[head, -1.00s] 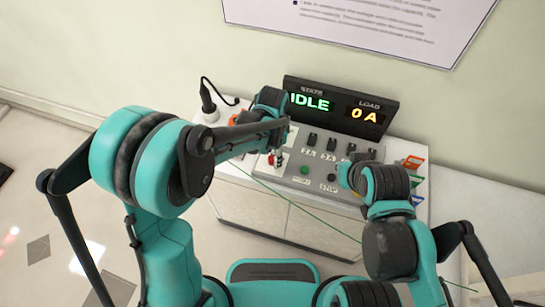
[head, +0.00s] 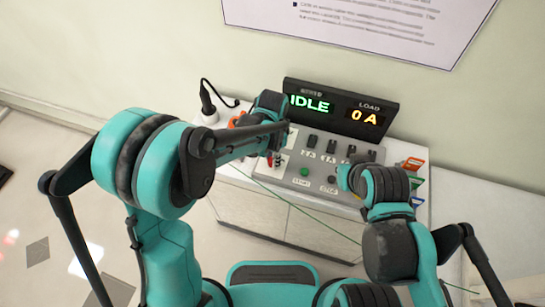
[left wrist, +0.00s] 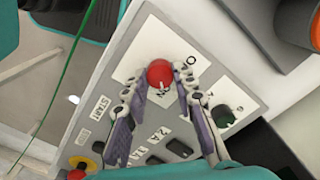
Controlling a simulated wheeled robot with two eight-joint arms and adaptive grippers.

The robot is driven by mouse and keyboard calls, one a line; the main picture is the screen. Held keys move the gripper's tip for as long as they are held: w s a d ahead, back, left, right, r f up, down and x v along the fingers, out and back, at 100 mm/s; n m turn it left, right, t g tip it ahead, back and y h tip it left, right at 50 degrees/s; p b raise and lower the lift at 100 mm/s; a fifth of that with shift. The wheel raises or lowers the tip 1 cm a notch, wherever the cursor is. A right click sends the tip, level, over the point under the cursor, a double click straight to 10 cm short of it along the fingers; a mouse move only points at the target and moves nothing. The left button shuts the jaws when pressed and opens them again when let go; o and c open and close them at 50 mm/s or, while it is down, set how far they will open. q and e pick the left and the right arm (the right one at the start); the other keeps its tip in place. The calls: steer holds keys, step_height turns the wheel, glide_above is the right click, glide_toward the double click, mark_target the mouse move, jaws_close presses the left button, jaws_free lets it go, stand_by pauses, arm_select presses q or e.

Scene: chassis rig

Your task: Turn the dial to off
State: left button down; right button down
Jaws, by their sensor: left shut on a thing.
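The red dial (left wrist: 160,74) sits on a white plate of the grey control panel in the left wrist view. An "O" mark is printed beside it, and a second label, partly covered, lies below it. My left gripper (left wrist: 160,84) has its two fingers on either side of the dial and is shut on it. In the head view my left gripper (head: 277,159) is at the panel's left part, small and partly hidden by my arm. My right arm reaches the panel's right part; its gripper (head: 346,178) is mostly hidden behind the wrist.
The display (head: 339,107) behind the panel reads IDLE and 0 A. Several black switches (head: 330,144) and a green button (head: 305,171) are on the panel. A black plug (head: 207,100) with a cord stands at the left. Coloured cards (head: 413,163) stand at the right.

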arm_select(q)
steer(key=n, duration=0.8)
steer(key=shift+b, duration=0.4)
steer(key=n, duration=0.5)
steer(key=shift+n, duration=1.9)
steer(key=c, duration=1.2)
jaws_free()
steer(key=shift+r, duration=0.1)
